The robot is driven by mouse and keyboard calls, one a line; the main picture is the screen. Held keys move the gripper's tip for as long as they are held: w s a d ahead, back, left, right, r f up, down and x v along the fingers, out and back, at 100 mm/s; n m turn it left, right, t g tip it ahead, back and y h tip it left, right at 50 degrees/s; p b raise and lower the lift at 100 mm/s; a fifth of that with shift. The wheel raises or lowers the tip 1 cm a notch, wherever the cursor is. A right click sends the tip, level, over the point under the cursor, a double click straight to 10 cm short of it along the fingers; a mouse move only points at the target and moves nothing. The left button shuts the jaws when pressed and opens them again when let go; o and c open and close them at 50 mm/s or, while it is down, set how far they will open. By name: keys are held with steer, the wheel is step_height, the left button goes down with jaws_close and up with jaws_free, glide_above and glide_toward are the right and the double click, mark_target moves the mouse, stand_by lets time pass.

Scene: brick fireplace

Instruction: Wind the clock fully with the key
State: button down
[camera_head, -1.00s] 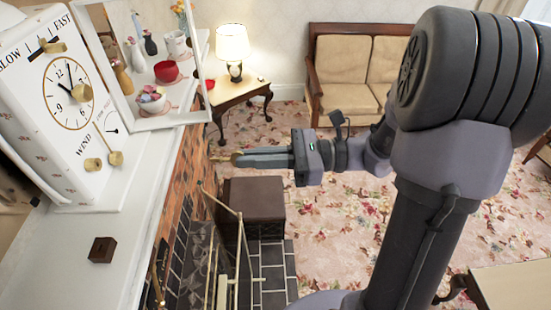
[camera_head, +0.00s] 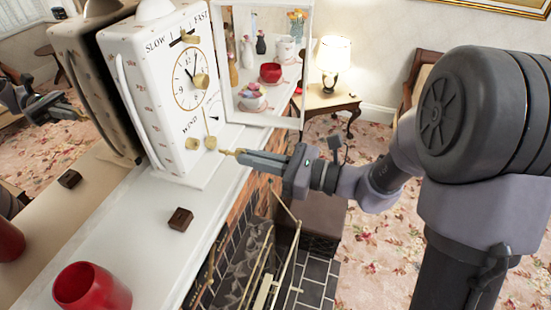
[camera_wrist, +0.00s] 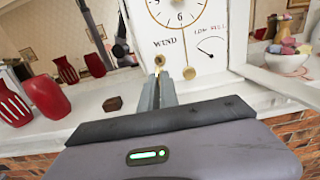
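The white clock (camera_head: 170,90) stands upright on the mantel, its dial facing right. Below the word WIND is a brass winding fitting (camera_head: 192,143); a brass pendulum bob (camera_head: 210,142) hangs beside it. My gripper (camera_head: 243,156) is shut on a small brass key (camera_head: 229,152) that pokes out past the fingertips toward the clock. In the head view the key's tip is apart from the clock, right of the bob. In the wrist view my gripper (camera_wrist: 156,92) points up at the winding fitting (camera_wrist: 160,61), and the bob (camera_wrist: 189,73) is to its right. The fingers hide most of the key.
A small dark brown box (camera_head: 180,218) and a red vase (camera_head: 92,287) stand on the white mantel (camera_head: 140,240). A wall mirror at left reflects the clock and my arm.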

mark_target(234, 154)
steer(key=x, duration=0.3)
steer(key=shift+a+p, duration=0.25)
steer(key=shift+p, duration=0.1)
steer(key=shift+w+a+f, duration=0.1)
steer(key=shift+w+a, duration=0.05)
steer(key=shift+a, duration=0.05)
steer(key=shift+b+v, duration=0.4)
steer(key=shift+v, duration=0.9)
steer(key=shift+w+a, duration=0.1)
steer(key=shift+a, duration=0.05)
stand_by(0.5)
steer(key=shift+x, duration=1.2)
steer(key=shift+x, duration=1.5)
stand_by(0.8)
steer(key=shift+r, duration=0.2)
